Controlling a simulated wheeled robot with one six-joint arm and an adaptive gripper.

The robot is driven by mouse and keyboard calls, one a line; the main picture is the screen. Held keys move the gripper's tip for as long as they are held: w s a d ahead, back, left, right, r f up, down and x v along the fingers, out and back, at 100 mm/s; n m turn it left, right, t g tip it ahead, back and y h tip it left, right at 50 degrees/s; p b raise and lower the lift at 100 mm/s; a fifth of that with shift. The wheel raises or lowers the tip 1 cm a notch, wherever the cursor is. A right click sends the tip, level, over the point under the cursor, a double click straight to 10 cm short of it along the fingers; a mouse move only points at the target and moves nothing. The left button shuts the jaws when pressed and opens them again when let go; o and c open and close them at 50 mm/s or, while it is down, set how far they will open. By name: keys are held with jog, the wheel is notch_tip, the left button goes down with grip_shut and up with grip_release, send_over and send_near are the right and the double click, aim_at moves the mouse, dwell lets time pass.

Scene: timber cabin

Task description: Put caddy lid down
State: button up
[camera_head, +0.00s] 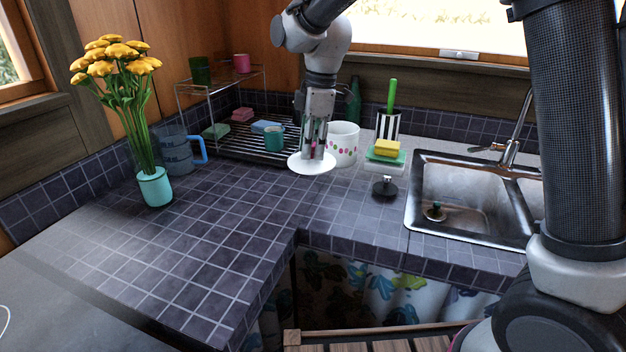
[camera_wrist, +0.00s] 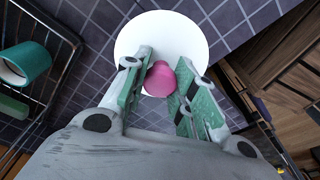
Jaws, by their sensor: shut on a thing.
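The caddy lid (camera_head: 298,164) is a white round disc, low over the tiled counter in front of the dish rack. In the wrist view the lid (camera_wrist: 188,32) has a pink knob (camera_wrist: 160,79) between the finger pads. My gripper (camera_head: 313,155) points down and is shut on this knob; it also shows in the wrist view (camera_wrist: 163,66). The lid looks about level; I cannot tell whether it touches the tiles. The white caddy with pink dots (camera_head: 344,145) stands open-topped just right of the lid.
The wire dish rack (camera_head: 228,140) holds a teal mug (camera_head: 274,139). A sponge holder (camera_head: 385,157), a dark stopper (camera_head: 384,187) and the sink (camera_head: 450,175) are to the right. A flower vase (camera_head: 155,187) and blue jug (camera_head: 174,153) stand left. The front-left tiles are clear.

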notch_tip(320, 180, down, 9)
jog(key=shift+f, duration=0.1)
dwell(0.3)
jog(key=o, duration=1)
jog(key=shift+f, duration=0.1)
jog(key=r, duration=0.4)
jog(key=d+r, duration=0.1)
jog(key=r, duration=0.7)
jog(key=shift+w+d+r, duration=0.1)
jog(key=shift+d+r, duration=0.1)
jog(key=shift+d, duration=0.1)
